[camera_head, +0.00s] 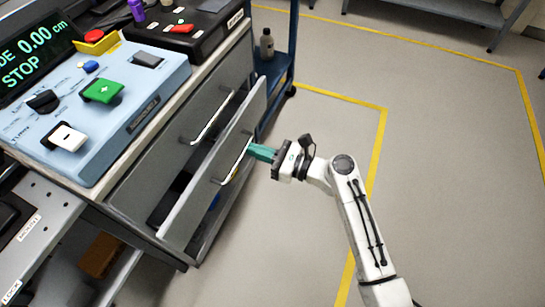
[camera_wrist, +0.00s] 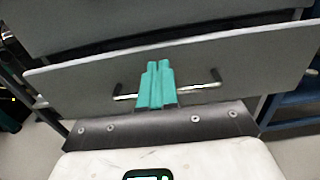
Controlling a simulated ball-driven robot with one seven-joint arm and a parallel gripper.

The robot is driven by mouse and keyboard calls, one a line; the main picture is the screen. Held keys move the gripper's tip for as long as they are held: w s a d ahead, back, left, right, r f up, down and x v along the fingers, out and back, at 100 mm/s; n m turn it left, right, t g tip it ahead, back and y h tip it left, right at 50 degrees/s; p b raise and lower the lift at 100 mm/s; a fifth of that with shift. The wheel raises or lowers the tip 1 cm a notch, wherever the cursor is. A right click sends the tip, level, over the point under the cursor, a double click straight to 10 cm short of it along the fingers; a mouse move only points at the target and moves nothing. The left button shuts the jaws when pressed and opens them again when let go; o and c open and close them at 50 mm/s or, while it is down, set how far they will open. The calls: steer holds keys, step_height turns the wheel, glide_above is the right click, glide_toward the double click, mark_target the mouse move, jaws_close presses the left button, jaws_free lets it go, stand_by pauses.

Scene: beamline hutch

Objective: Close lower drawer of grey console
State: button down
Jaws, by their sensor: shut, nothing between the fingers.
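The grey console (camera_head: 128,195) stands at the left of the head view, with its lower drawer (camera_head: 187,212) pulled partly out and its upper drawer shut. The lower drawer's front panel also shows across the wrist view (camera_wrist: 70,80). Its bar handle (camera_head: 237,163) is also seen in the wrist view (camera_wrist: 205,85). My gripper (camera_head: 252,150), with green fingers, is at the handle of the lower drawer. In the wrist view the fingers (camera_wrist: 156,68) are shut together, empty, and overlap the middle of the handle. I cannot tell whether they touch the panel.
A blue control box (camera_head: 140,130) with buttons and a display sits on the console top. A blue shelf cart (camera_head: 282,62) with a bottle (camera_head: 267,44) stands just behind the console. The grey floor (camera_head: 440,190) to the right is free, with yellow lines.

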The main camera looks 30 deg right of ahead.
mark_target(225, 140)
steer(key=b+x, duration=0.1)
steer(key=x, duration=0.4)
steer(key=shift+w+a+f, duration=0.1)
steer(key=shift+w+a, duration=0.05)
steer(key=shift+w, duration=0.05)
steer(key=shift+w+a, duration=0.3)
steer(key=shift+w, duration=0.1)
steer(key=shift+p+x, duration=0.3)
steer(key=shift+x, duration=1)
steer(key=shift+s+d, duration=0.1)
